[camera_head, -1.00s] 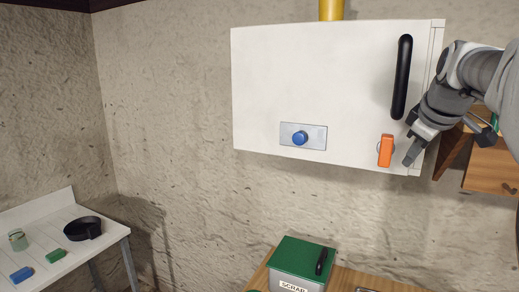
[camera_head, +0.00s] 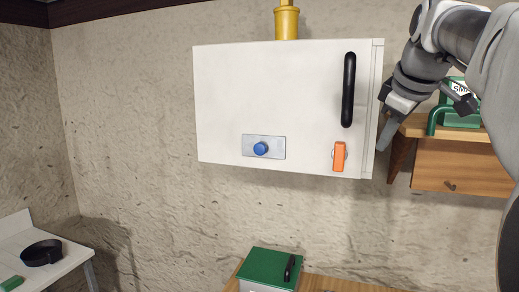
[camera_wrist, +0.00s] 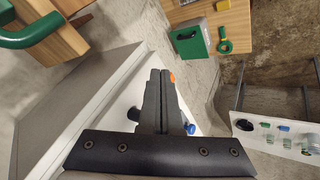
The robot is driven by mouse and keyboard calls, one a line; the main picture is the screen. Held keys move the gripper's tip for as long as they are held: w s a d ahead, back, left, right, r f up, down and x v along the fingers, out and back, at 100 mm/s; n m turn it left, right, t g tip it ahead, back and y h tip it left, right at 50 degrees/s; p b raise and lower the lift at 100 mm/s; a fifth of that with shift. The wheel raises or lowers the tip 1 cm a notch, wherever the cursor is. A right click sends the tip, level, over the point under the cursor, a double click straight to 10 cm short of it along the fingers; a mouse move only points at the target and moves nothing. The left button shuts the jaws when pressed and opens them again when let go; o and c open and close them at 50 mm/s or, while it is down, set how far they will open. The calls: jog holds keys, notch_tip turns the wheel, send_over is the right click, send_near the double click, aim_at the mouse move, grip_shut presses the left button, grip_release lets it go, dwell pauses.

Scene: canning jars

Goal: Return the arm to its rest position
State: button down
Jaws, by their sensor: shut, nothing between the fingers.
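My gripper (camera_head: 384,140) is shut and empty. In the head view it hangs beside the right edge of the white wall cabinet (camera_head: 225,100), fingers pointing down. My arm comes in from the upper right. In the wrist view the closed fingers (camera_wrist: 165,85) point ahead, with the side of the white cabinet (camera_wrist: 85,90) to their left. The cabinet door is closed. It has a black vertical handle (camera_head: 348,90), an orange latch (camera_head: 339,157) and a blue knob (camera_head: 261,149) on a metal plate.
A wooden shelf unit (camera_head: 460,168) with a green-handled box (camera_head: 460,112) stands right, close behind my arm. Below is a green-lidded box (camera_head: 268,267) on a wooden bench. A white table (camera_head: 18,243) with a black pan (camera_head: 41,253) is lower left. Bare wall lies between.

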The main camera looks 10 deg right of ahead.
jog(key=s+a+f+m, duration=0.2)
jog(key=s+a+f, duration=0.3)
jog(key=a+f, duration=0.2)
jog(key=s+a+f+m+g+y+b, duration=0.1)
jog(key=s+a+f, duration=0.4)
jog(key=a+f, duration=0.3)
jog(key=s+a+f+m+y+b, duration=0.1)
jog(key=s+a+f, duration=0.5)
jog(key=f, duration=0.6)
jog(key=shift+a+m, duration=0.8)
jog(key=shift+a, duration=0.25)
